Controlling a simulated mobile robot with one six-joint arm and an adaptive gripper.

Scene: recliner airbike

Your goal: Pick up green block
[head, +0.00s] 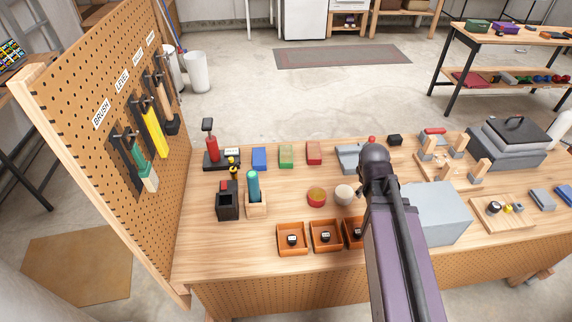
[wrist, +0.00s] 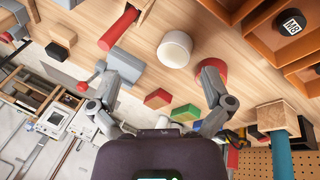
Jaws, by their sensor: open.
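The green block (head: 286,157) lies on the wooden workbench (head: 215,262), between a blue block (head: 259,158) on its left and a red block (head: 313,153) on its right. In the wrist view the green block (wrist: 187,113) shows between the spread fingers, nearer the right one, beyond a white cup. My gripper (wrist: 163,85) is open and empty. In the head view my arm covers most of it, to the right of the red block and apart from the green block.
A red round bowl (head: 316,196) and a white cup (head: 344,194) stand in front of the blocks. Orange bins (head: 291,252) line the front edge. A tool pegboard (head: 95,115) rises at left. A grey box (head: 438,212) stands right of my arm.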

